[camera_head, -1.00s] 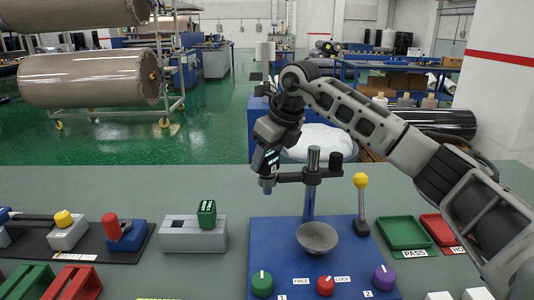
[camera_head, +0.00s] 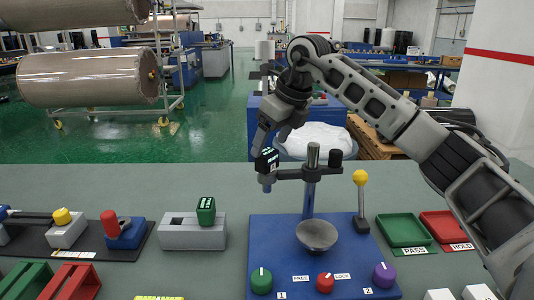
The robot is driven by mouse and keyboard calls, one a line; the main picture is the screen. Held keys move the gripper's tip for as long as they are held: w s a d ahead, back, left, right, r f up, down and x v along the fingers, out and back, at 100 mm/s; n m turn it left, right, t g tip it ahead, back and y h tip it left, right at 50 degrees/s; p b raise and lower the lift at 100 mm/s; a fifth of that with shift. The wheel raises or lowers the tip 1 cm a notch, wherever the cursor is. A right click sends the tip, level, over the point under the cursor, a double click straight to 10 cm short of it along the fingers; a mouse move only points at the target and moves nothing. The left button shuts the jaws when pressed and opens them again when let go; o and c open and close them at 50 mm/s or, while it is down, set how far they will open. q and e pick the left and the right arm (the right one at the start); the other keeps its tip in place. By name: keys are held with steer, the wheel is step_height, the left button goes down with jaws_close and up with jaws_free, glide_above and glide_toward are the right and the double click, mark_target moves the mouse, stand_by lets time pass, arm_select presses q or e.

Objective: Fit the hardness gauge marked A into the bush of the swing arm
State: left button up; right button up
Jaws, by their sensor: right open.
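A dark gauge with a lit display (camera_head: 267,159) stands upright at the left end of the black swing arm (camera_head: 290,175). Its blue-grey lower end (camera_head: 266,184) shows below the arm, so it appears to sit in the bush, which it hides. Any letter on it is too small to read. The swing arm is carried by a post (camera_head: 310,195) on a blue base, above a grey bowl (camera_head: 317,235). My right gripper (camera_head: 263,143) is open just above the gauge's top; whether a finger still touches it I cannot tell. My left gripper is not in view.
A green device (camera_head: 206,210) stands in a grey block (camera_head: 180,238) with an empty slot. Red (camera_head: 110,224) and yellow (camera_head: 62,218) pieces stand further left. A yellow-knobbed lever (camera_head: 361,200), green PASS tray (camera_head: 405,243) and red HOLD tray (camera_head: 440,217) are at right.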

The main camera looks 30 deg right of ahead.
steer(key=v, duration=1.2)
steer(key=shift+f, duration=0.15)
